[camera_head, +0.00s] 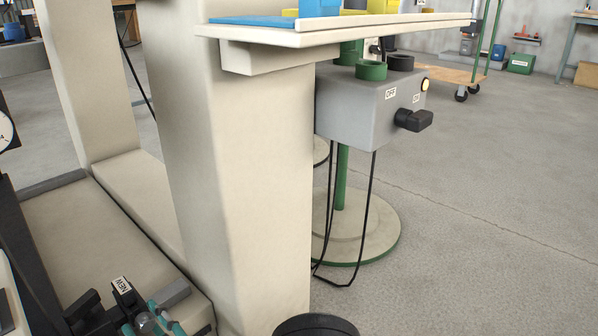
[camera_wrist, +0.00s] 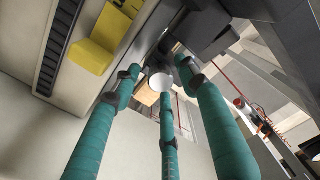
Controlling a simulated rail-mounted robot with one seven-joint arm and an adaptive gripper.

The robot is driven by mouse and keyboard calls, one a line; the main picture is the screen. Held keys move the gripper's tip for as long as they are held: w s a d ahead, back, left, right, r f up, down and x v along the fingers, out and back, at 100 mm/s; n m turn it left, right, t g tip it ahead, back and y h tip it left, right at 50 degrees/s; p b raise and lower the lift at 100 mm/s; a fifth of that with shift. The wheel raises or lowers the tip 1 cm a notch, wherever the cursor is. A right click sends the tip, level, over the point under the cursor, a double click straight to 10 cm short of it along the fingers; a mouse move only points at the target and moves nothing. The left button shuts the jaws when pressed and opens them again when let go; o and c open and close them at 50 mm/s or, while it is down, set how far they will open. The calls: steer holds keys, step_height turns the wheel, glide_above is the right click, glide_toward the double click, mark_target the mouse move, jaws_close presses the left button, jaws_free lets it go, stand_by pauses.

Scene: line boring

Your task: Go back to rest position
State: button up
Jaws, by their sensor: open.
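My gripper (camera_wrist: 158,78) shows in the wrist view as three teal fingers with dark joints. They reach from the bottom edge towards the middle, spread apart. No held object shows clearly between them; a white round shape lies at their middle, and I cannot tell what it is. No rest position is marked in either view.
A cream machine column (camera_head: 240,170) stands mid-view. A shelf (camera_head: 400,26) carries blue and yellow items. A grey control box (camera_head: 360,105) with a black knob sits on a green stand (camera_head: 350,235). In the wrist view, a yellow block (camera_wrist: 103,42) is near the fingers.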

steer(key=n, duration=0.6)
steer(key=shift+s+n, duration=0.15)
steer(key=shift+n, duration=0.15)
steer(key=n, duration=0.7)
steer(key=s+d+f+m+g+h, duration=0.3)
steer(key=s+d, duration=0.1)
steer(key=d, duration=0.6)
steer(key=s+d+f+m+g+h, duration=0.3)
steer(key=s+d+f+m+g, duration=0.1)
steer(key=d, duration=0.7)
steer(key=s+d+f+m+g+h, duration=0.3)
steer(key=s+d, duration=0.3)
steer(key=d, duration=0.4)
steer(key=shift+s+d+f+g, duration=0.15)
steer(key=shift+d+f+g, duration=0.2)
steer(key=shift+f, duration=0.25)
